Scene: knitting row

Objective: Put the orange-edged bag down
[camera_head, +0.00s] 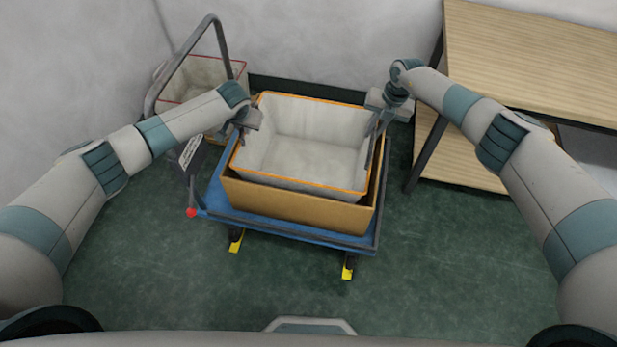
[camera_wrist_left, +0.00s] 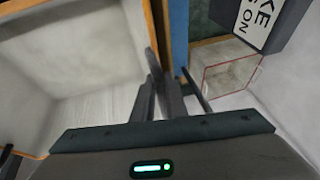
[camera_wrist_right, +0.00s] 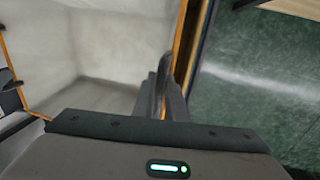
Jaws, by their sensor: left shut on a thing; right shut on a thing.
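The orange-edged bag (camera_head: 315,148) is a pale, open, empty bag with an orange rim. In the head view it sits within or just above a tan box (camera_head: 300,205) on a blue cart; I cannot tell whether it touches the box's floor. My left gripper (camera_head: 243,130) is shut on the bag's left rim, and the left wrist view shows its fingers (camera_wrist_left: 158,90) across the orange edge. My right gripper (camera_head: 380,127) is shut on the right rim, with its fingers (camera_wrist_right: 167,92) at the edge in the right wrist view. The bag's underside is hidden.
The blue cart (camera_head: 290,228) has a grey handle (camera_head: 212,22) at the left and yellow parts at its wheels. A red-edged bag (camera_head: 190,82) stands behind the handle by the wall. A wooden shelf unit (camera_head: 530,60) is at the right. The green floor in front is clear.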

